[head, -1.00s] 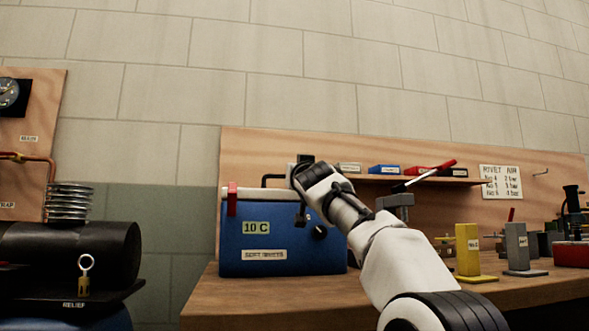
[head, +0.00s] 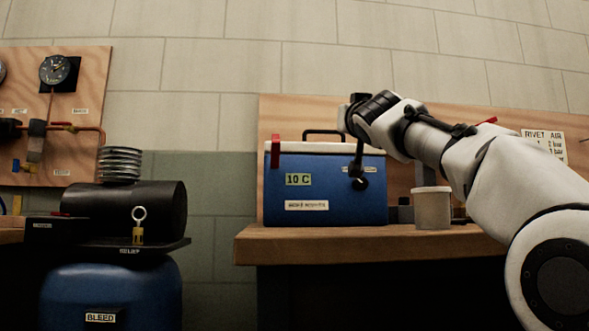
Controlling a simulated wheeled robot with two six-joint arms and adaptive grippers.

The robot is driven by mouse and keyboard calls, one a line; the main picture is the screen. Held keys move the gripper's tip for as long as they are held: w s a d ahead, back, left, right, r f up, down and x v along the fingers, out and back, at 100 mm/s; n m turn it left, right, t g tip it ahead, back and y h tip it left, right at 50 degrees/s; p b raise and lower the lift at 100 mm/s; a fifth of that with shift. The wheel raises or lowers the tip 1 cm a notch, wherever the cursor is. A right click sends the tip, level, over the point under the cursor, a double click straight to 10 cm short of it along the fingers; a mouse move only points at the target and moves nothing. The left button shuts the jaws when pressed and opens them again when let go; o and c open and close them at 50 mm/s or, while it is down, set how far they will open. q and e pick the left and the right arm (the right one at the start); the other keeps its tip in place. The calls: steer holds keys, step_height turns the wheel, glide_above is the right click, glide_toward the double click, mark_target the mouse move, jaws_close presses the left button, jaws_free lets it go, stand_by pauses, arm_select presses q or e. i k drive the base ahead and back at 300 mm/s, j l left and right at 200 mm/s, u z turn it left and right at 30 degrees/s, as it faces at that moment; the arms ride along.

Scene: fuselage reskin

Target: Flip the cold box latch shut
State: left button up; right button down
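The blue cold box (head: 295,195) stands on the wooden bench, with a white lid (head: 310,147), a black carry handle and a "10 C" label. The lid looks down on the box. A red latch (head: 275,151) stands upright at the box's front left corner, crossing the lid edge. A dark round knob is low on the front right. My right arm reaches in from the right. Its dark gripper (head: 358,168) hangs down before the right part of the box front, well right of the latch. Its fingers are too small and dark to read. My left gripper is out of view.
A grey cup (head: 432,208) stands on the bench (head: 330,243) right of the box. Left, across a gap, are a black cylinder (head: 125,212) with a coil on top, a blue tank (head: 110,295) and a gauge board (head: 75,115). Bench space left of the box is narrow.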

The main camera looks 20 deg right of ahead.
mark_target(275, 142)
steer(key=k+j, duration=0.1)
steer(key=j, duration=0.2)
steer(key=k+j, duration=0.15)
steer(key=j, duration=0.2)
steer(key=k+j, duration=0.1)
steer(key=j, duration=0.2)
steer(key=k+j, duration=0.15)
steer(key=j, duration=0.2)
